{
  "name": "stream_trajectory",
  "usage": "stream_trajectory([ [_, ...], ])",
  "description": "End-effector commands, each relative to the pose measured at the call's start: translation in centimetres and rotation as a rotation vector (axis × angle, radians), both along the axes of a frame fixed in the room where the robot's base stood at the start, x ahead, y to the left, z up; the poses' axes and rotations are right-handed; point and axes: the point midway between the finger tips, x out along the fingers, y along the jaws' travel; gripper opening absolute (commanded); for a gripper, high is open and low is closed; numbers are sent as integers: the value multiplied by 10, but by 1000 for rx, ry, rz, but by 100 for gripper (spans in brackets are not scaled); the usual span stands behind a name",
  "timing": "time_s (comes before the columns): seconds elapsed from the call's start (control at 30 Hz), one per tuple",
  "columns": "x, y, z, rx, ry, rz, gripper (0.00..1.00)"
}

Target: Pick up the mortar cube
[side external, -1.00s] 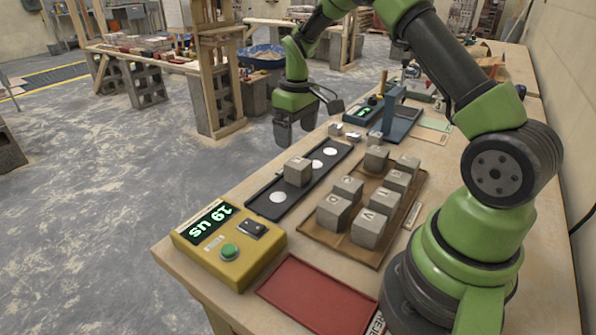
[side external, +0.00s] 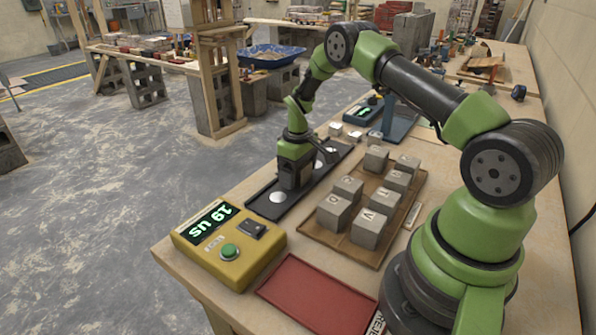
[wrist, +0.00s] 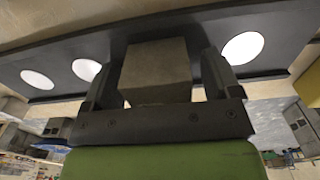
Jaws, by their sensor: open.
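The grey mortar cube (wrist: 156,70) sits on the black strip with white discs (side external: 262,205), between my two fingers in the wrist view. My gripper (side external: 292,180) is lowered around the cube, pointing down, with a finger on each side. It is open; a narrow gap shows between the cube and the right finger (wrist: 213,75). In the side view my gripper hides nearly all of this cube. Whether the left finger touches it is hard to tell.
Several more cubes (side external: 333,211) stand on a brown tray (side external: 327,243) to the right. A yellow box (side external: 228,245) with a green button and display is in front, beside a red tray (side external: 317,291). A blue stand (side external: 398,115) is behind.

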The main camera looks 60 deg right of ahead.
Motion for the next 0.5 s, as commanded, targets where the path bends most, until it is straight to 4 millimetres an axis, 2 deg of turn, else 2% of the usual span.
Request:
stream_trajectory([
  [0.2, 0, 0, -1, 0, 0, 0, 81],
  [0.47, 0, 0, 0, 0, 0, 0, 21],
  [0.5, 0, 0, 0, 0, -1, 0, 21],
])
